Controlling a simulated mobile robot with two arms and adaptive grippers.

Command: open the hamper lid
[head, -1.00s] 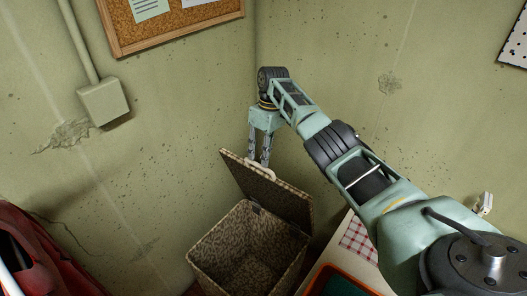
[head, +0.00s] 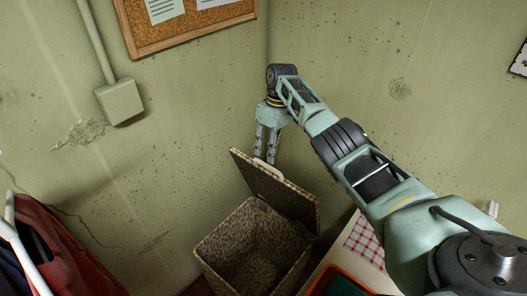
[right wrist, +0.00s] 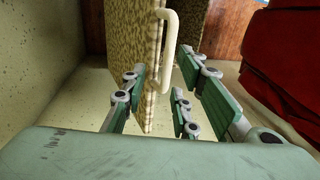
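The hamper (head: 222,252) is a brown speckled woven box in the wall corner, its top open and its inside visible in the head view. Its lid (head: 285,198) stands raised, tilted up at the back right side. A pale handle (head: 268,171) sits at the lid's upper edge. My right gripper (head: 266,158) points down at that edge, its fingertips partly hidden behind the lid. In the right wrist view its fingers (right wrist: 165,100) are spread, with the lid (right wrist: 130,40) and handle (right wrist: 170,50) seen edge-on between them. My left gripper is out of view.
Walls meet closely behind the hamper. A table with a checkered cloth (head: 366,240) and an orange tray (head: 345,274) stands right of it. A red garment or bag (head: 62,245) and a white rail (head: 22,250) are at left. A corkboard (head: 185,32) hangs above.

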